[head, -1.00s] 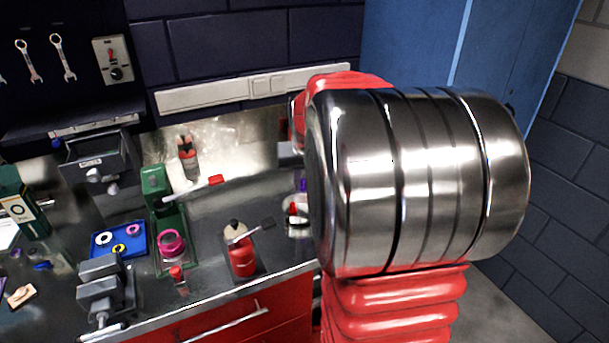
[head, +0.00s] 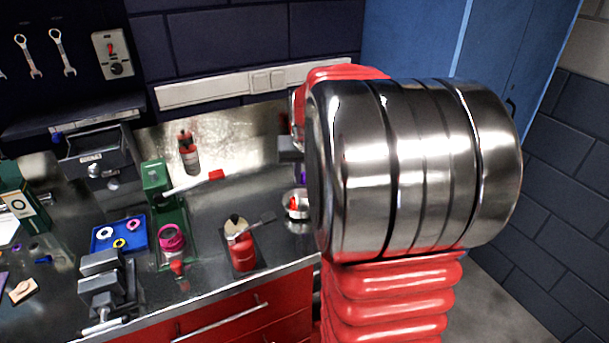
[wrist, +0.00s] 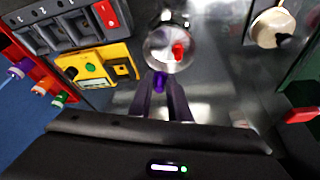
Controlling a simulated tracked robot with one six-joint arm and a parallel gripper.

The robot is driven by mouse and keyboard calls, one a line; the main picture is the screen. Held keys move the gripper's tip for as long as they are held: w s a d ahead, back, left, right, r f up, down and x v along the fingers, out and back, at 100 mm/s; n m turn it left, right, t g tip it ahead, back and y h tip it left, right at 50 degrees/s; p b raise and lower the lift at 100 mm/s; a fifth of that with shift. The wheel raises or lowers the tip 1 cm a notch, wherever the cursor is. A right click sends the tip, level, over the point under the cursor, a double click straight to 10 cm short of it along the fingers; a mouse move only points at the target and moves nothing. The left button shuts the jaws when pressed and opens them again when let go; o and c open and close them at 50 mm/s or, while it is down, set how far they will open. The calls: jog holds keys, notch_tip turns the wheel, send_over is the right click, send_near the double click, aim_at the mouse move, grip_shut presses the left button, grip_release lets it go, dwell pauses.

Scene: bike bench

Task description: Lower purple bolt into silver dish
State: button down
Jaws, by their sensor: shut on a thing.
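The silver dish (wrist: 152,55) is a round shallow bowl on the bench, with a red object (wrist: 178,50) inside. In the head view the dish (head: 291,214) shows just left of my arm, partly hidden by it. The purple bolt (wrist: 158,82) is between my fingertips, at the dish's near edge as seen in the wrist view; I cannot tell its height above the dish. My gripper (wrist: 161,84) is shut on the bolt. In the head view my arm hides the gripper.
In the wrist view, a yellow box (wrist: 95,68) and grey bins (wrist: 65,28) stand left of the dish. A round cream-topped container (wrist: 271,28) is to the right.

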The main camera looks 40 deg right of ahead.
jog(key=shift+f, duration=0.2)
jog(key=shift+f, duration=1.2)
jog(key=shift+f, duration=2.1)
dwell(2.4)
jog(key=c, duration=1.6)
grip_release()
jog(key=shift+o, duration=0.2)
jog(key=shift+r, duration=0.1)
jog(key=v, duration=1.3)
jog(key=shift+r, duration=0.3)
jog(key=shift+a, duration=0.1)
